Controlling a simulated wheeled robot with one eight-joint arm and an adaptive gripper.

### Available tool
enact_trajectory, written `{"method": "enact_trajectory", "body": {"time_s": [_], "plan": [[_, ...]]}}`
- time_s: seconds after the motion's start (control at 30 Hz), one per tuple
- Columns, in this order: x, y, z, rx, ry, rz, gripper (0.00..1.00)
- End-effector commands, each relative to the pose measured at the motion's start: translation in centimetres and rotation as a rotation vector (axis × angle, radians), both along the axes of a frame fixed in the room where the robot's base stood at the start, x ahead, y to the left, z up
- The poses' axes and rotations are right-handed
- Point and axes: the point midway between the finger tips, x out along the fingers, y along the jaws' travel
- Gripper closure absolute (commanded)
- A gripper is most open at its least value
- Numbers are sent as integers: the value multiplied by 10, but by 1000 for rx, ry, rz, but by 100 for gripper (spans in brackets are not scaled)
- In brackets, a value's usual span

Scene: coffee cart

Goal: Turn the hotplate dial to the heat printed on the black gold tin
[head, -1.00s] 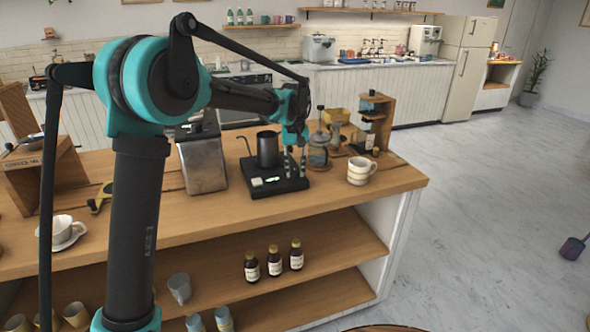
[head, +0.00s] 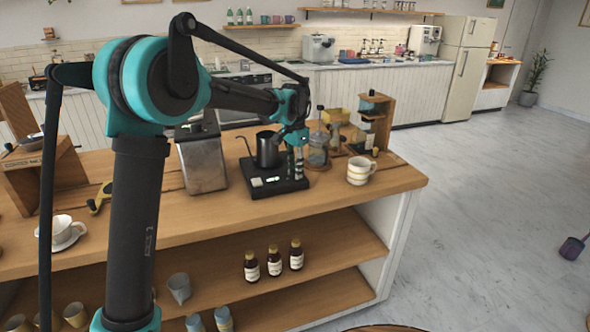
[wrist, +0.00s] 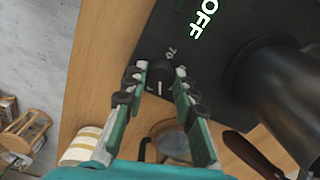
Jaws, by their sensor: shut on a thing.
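The black hotplate (head: 262,189) sits on the wooden counter with a dark kettle (head: 267,150) on it. In the wrist view, the hotplate (wrist: 215,60) has a lit display reading OFF. Its black dial (wrist: 162,78) carries a pale pointer line, and "70" is printed beside it; other markings are hidden or too small to read. My gripper (wrist: 160,72) is shut on the dial, one finger on each side. In the head view my gripper (head: 295,170) is at the hotplate's right part. I cannot pick out the black gold tin or read any heat on a tin.
A metal canister (head: 203,160) stands left of the hotplate. A striped mug (head: 361,171), a glass press (head: 318,150) and a wooden stand (head: 375,120) stand to the right. The wrist view shows the kettle (wrist: 275,85) close to the right finger. The counter's front strip is clear.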

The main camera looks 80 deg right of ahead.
Motion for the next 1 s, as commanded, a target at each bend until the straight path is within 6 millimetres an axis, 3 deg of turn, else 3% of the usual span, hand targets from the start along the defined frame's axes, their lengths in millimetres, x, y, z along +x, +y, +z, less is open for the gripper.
{"method": "enact_trajectory", "body": {"time_s": [0.5, 1.0], "plan": [[0, 1, -1, 1, 0, -378, 100], [0, 1, -1, 1, 0, -475, 100]]}}
